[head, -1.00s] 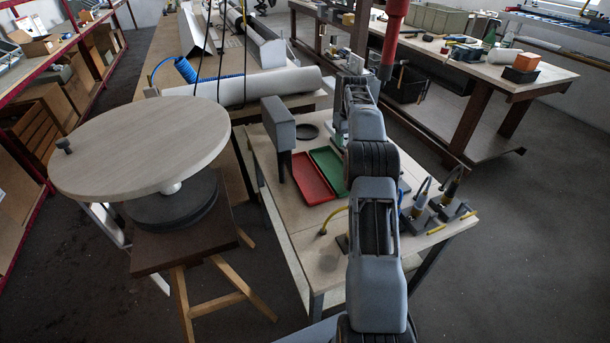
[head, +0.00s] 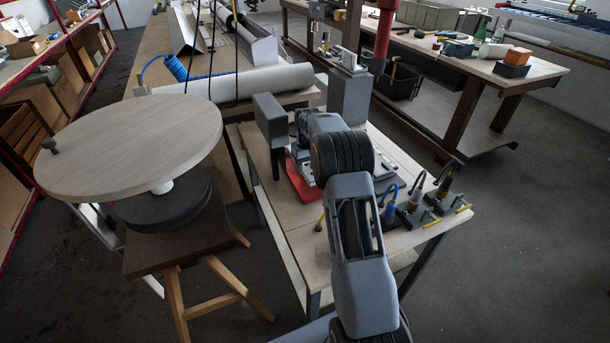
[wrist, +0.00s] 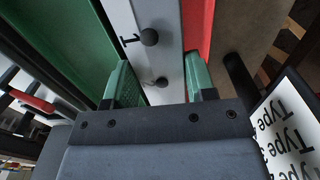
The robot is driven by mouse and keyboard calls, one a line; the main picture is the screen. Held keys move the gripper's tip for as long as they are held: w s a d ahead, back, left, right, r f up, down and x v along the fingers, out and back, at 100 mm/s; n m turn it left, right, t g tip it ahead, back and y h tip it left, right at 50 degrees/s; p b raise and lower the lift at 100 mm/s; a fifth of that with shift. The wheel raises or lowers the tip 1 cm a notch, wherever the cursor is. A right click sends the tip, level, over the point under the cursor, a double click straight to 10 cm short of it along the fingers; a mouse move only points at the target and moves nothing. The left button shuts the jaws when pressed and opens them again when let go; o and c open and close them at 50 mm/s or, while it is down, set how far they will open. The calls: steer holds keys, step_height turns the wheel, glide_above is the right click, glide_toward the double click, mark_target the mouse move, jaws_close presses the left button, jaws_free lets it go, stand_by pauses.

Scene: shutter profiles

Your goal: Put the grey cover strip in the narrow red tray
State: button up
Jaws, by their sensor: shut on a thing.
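My gripper (wrist: 160,82) has two green fingertips in the wrist view. The strip runs away from me toward the top edge of the view. Past its right side lies the narrow red tray (wrist: 197,28), and the green surface (wrist: 65,35) is on its left. The strip's underside is hidden. In the head view the red tray (head: 297,181) shows partly, left of my arm; the arm hides the fingers.
A grey box on dark legs (head: 270,120) stands close left of the red tray. A taller grey block (head: 349,98) rises behind my arm. Several cabled tools (head: 412,213) stand at the right of the table. A round wooden top (head: 130,145) is at left.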

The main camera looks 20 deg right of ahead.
mark_target(305, 167)
steer(key=shift+a+f, duration=0.35)
steer(key=shift+f, duration=1.65)
steer(key=shift+f, duration=0.1)
steer(key=o, duration=0.9)
steer(key=shift+c, duration=0.2)
step_height(305, 167, up, 12)
steer(key=shift+r, duration=0.1)
